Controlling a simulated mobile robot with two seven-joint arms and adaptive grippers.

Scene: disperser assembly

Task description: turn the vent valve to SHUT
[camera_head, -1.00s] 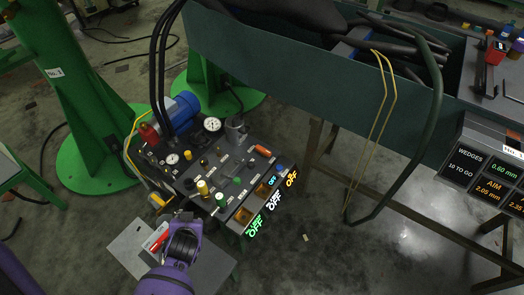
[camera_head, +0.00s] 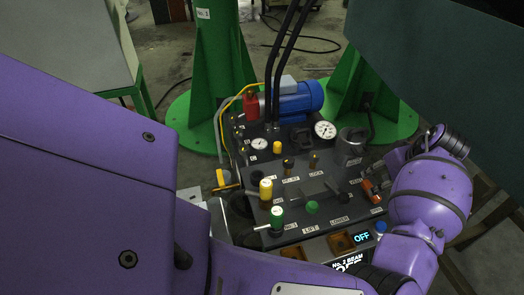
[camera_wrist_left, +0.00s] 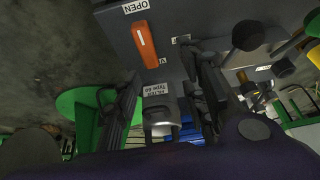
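The vent valve's orange lever (camera_head: 371,191) is at the right edge of the dark control panel. In the left wrist view the lever (camera_wrist_left: 145,45) is a narrow orange bar with a pale stripe, its far end pointing toward the OPEN label (camera_wrist_left: 135,7). A small label (camera_wrist_left: 181,39) lies to its right, too blurred to read. My left gripper (camera_head: 376,172) is beside the lever on the panel's right side. Its two dark fingers are spread in the left wrist view (camera_wrist_left: 166,65), with the lever near and beyond their tips; I see no contact. My right gripper is not in view.
A grey filter canister (camera_head: 351,145) stands close by the left gripper; it also shows between the fingers in the left wrist view (camera_wrist_left: 158,115). Yellow (camera_head: 266,189) and green (camera_head: 277,217) knobs stand on the panel's left. A blue motor (camera_head: 300,100) and gauges are behind.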

